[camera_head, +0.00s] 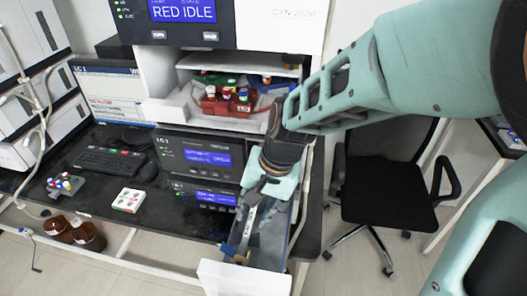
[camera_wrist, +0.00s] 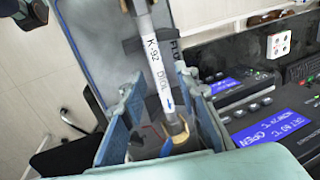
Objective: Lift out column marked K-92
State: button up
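The column marked K-92 (camera_wrist: 156,62) is a slim tube with a white label reading "K-92" and "DIOL" and a blue arrow. It lies in an open drawer-like compartment, and its metal end points toward my gripper in the wrist view. In the head view part of the column (camera_head: 251,218) shows below my gripper. My gripper (camera_wrist: 165,118) is open, with one blue-green finger on each side of the column and visible gaps. A dark clip holds the column, with dark lettering beside it. In the head view my gripper (camera_head: 262,205) reaches down into the compartment, and its fingertips are partly hidden.
The compartment's white front (camera_head: 243,280) stands pulled out, with a wall on its right. Instrument panels (camera_head: 198,155) stand close on the left; one reads "OPEN". A red vial rack (camera_head: 228,101) sits in the bay above. A white box (camera_head: 128,200) and keyboard (camera_head: 108,161) lie on the black bench.

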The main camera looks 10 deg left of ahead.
grip_shut()
